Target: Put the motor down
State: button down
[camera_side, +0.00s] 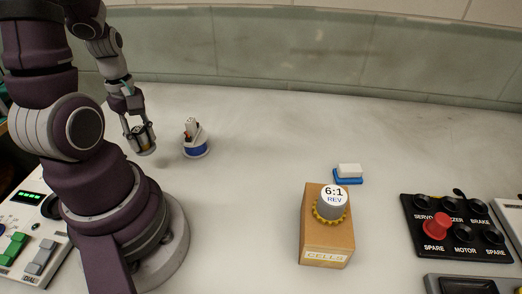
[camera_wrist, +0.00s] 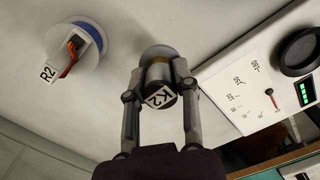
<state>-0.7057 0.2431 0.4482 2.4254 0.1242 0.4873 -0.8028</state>
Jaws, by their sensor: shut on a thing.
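My gripper (camera_side: 140,137) is shut on the motor, a dark cylinder (camera_wrist: 158,86) with a brass-coloured band and a white "K2" label on its end. In the wrist view, the two fingers press it from both sides. A grey round part (camera_wrist: 158,52) shows just beyond the motor; I cannot tell whether it belongs to it. In the side view the motor is mostly hidden between the fingers, low over the bench at the back left. I cannot tell whether it touches the bench.
A white-topped unit (camera_side: 195,143) with a blue base stands close right of my gripper; its "R2" label (camera_wrist: 48,73) shows. A cardboard "CELLS" box (camera_side: 327,235) carries a "6:1 REV" gear part (camera_side: 331,206). A blue-and-white block (camera_side: 348,174) and black switch panel (camera_side: 457,228) lie right.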

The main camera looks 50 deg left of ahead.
send_over(164, 125)
jog(key=shift+f, duration=2.65)
jog(key=c, duration=0.8)
grip_release()
jog(key=shift+f, duration=0.15)
jog(key=shift+c, duration=0.2)
